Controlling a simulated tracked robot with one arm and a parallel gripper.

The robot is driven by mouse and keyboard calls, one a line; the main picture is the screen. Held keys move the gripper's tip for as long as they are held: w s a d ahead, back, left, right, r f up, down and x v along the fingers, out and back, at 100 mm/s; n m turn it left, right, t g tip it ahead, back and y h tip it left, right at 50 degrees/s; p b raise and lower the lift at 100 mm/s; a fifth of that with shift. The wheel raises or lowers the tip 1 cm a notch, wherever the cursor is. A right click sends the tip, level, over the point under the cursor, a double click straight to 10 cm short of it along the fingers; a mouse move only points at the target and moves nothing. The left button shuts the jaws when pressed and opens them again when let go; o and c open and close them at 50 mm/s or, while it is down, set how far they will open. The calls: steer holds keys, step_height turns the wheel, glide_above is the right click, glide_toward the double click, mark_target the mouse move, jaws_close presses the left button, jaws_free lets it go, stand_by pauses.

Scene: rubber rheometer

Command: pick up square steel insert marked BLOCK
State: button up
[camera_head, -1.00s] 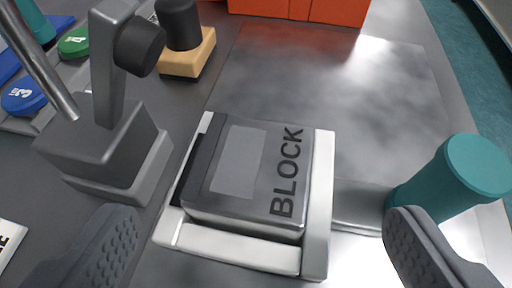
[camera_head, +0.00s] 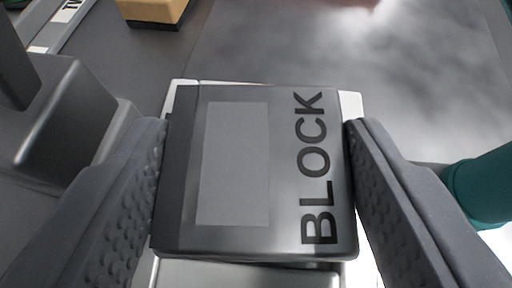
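The square steel insert marked BLOCK (camera_head: 285,170) is in the middle of the view, dark grey with a lighter rectangle on its top. It sits at the pale frame (camera_head: 352,104), whose edges show around it. My gripper (camera_head: 258,150) has one finger on each side of the insert. The right finger lies right against the insert's right side, and the left finger is at its left edge. Whether both pads press on it is hard to tell. The insert's underside is hidden.
A dark grey block-like fixture (camera_head: 70,120) stands close on the left. A teal cylinder (camera_head: 485,185) stands close on the right, beside my right finger. A wooden block (camera_head: 152,11) is at the top left. The metal plate (camera_head: 300,50) beyond the insert is clear.

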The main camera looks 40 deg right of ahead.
mark_target(257, 201)
steer(key=shift+c, duration=1.1)
steer(key=shift+r, duration=0.5)
step_height(257, 201, up, 3)
steer(key=shift+f, duration=0.1)
steer(key=s, duration=0.4)
steer(key=s+a, duration=0.1)
steer(key=s, duration=0.3)
steer(key=s+r+b, duration=0.1)
steer(key=s, duration=0.4)
steer(key=shift+a, duration=0.3)
steer(key=s+b, duration=0.1)
steer(key=b, duration=0.3)
steer(key=shift+s+a+f, duration=0.1)
steer(key=shift+s, duration=0.05)
steer(key=shift+s+b, duration=0.65)
steer(key=shift+b, duration=0.45)
